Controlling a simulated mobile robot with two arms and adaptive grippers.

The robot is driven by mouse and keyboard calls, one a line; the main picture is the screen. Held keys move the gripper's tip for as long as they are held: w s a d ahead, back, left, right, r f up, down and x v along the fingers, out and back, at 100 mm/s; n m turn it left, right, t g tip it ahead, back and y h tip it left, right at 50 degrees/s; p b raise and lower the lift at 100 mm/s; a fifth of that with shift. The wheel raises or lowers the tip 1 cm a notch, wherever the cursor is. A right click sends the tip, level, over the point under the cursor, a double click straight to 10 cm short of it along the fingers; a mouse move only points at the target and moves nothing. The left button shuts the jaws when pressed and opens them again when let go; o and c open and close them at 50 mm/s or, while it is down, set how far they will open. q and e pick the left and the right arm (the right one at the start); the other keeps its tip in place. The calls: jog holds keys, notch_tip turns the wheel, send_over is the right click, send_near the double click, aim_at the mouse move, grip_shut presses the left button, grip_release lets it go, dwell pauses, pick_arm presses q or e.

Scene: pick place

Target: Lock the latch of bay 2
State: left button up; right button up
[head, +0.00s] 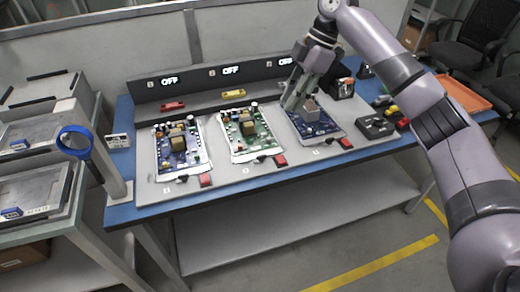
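Three bays with circuit boards stand side by side on a grey fixture (222,178); their small number labels are too small to read surely. The middle bay holds a green board (248,132), with a red latch piece (281,160) at its front right corner. The left bay holds a blue board (178,147) with a similar red latch piece (206,180). The right bay holds a dark blue board (318,127) with a grey block (311,113) and a red latch piece (345,143). My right gripper (291,104) points down over this right board; its finger opening is unclear. My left gripper is out of view.
A back panel (205,80) shows OFF displays above the bays. A red part (172,105) and a yellow part (233,93) lie on its ledge. A blue ring (74,142) stands at left.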

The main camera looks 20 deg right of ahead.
send_near(263, 155)
jog(key=x, duration=0.8)
jog(key=shift+a, duration=0.1)
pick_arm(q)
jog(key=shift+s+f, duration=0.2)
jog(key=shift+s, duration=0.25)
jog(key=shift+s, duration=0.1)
pick_arm(e)
jog(key=shift+c, duration=0.6)
grip_shut()
